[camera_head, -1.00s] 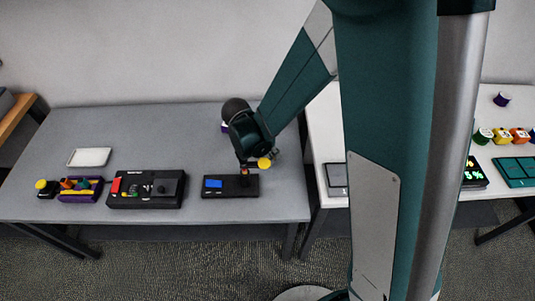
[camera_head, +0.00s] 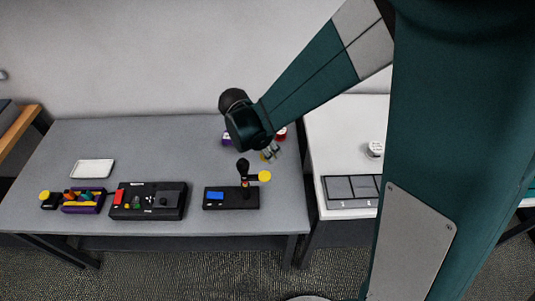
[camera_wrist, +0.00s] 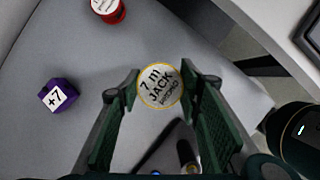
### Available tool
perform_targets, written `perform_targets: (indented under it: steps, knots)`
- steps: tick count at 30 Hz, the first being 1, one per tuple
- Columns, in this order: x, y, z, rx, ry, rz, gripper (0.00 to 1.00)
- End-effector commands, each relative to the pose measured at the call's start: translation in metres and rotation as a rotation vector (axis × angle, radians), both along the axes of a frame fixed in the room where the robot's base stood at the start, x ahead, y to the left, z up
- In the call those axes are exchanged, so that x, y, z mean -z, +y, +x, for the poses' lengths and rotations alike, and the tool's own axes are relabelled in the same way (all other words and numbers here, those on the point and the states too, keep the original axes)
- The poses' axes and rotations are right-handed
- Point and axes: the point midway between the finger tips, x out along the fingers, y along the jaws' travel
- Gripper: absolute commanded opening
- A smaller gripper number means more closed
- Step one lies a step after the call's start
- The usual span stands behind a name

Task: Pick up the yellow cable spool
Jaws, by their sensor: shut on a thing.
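The yellow cable spool (camera_wrist: 160,86) sits between the fingers of my gripper (camera_wrist: 160,92) in the wrist view. Its round white label reads "7 m JACK" with a yellow rim. The fingers are shut on the spool. Whether it touches the table is hard to tell.
A white tray (camera_head: 92,168) lies left.

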Motion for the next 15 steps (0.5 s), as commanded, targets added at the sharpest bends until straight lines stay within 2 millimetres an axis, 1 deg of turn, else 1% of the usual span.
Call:
perform_targets:
  steps: [1,5,15]
  knots:
    - [-0.0049,-0.0002,-0.0005,0.0,0.0,0.0,0.22]
    - [-0.0103,-0.0001,-0.0002,0.0,0.0,0.0,0.22]
    - [-0.0115,0.0,0.0,0.0,0.0,0.0,0.22]
